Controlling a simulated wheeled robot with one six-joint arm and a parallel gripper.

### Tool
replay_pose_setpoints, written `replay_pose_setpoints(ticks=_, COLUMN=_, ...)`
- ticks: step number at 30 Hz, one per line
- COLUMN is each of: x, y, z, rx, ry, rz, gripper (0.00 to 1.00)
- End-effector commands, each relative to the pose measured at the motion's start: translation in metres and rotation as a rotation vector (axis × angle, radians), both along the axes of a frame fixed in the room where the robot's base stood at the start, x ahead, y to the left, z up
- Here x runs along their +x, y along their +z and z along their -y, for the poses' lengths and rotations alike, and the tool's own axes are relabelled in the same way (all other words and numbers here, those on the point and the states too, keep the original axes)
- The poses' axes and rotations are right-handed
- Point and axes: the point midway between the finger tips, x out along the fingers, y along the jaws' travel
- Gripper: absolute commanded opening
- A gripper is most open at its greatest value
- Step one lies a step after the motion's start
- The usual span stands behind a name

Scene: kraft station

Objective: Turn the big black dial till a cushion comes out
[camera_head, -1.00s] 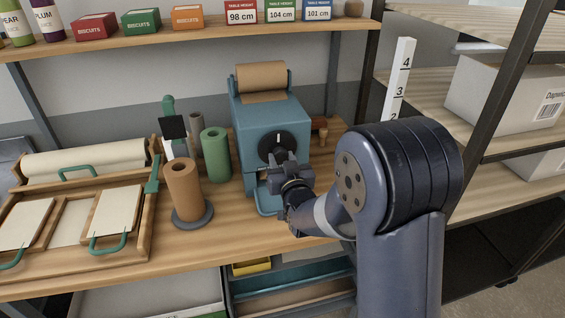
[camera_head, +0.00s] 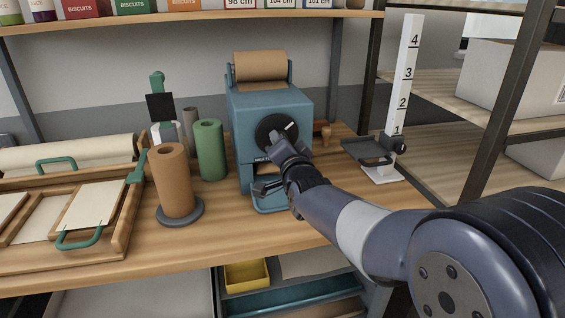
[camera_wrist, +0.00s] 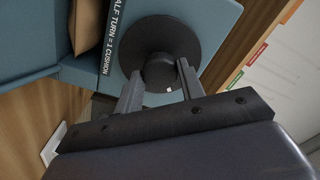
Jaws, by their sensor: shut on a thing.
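The big black dial (camera_head: 266,126) is on the front of the blue machine (camera_head: 243,112). Its white pointer mark tilts to the upper right in the head view. My gripper (camera_head: 277,138) reaches the dial from the lower right. In the wrist view my gripper (camera_wrist: 160,86) has its two fingers on either side of the dial's central knob (camera_wrist: 159,70), shut on it. Lettering beside the dial reads "HALF TURN = 1 CUSHION". Brown paper (camera_wrist: 88,32) shows in the machine's opening; I cannot tell whether it is a cushion. A brown paper roll (camera_head: 260,67) sits on top.
A brown roll (camera_head: 174,180) on a grey base and a green roll (camera_head: 210,150) stand left of the machine. A white height gauge (camera_head: 402,85) stands to the right. A wooden frame tray (camera_head: 120,225) lies at left. The bench front is bare below the machine.

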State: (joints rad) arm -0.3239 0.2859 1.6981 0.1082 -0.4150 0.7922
Motion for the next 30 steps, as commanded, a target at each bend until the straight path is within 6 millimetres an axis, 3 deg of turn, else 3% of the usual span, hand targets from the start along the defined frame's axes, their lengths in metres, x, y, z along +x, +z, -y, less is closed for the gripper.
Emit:
replay_pose_setpoints(ticks=1, x=-0.0001, y=-0.0071, z=0.0000, rx=0.045, ry=0.000, rz=-0.009, gripper=0.14)
replay_pose_setpoints(ticks=18, x=0.0001, y=-0.0041, z=0.0000, rx=0.550, ry=0.001, rz=-0.155, gripper=0.14)
replay_pose_setpoints(ticks=30, x=0.0004, y=-0.0009, z=-0.0001, rx=0.768, ry=0.000, rz=-0.219, gripper=0.14)
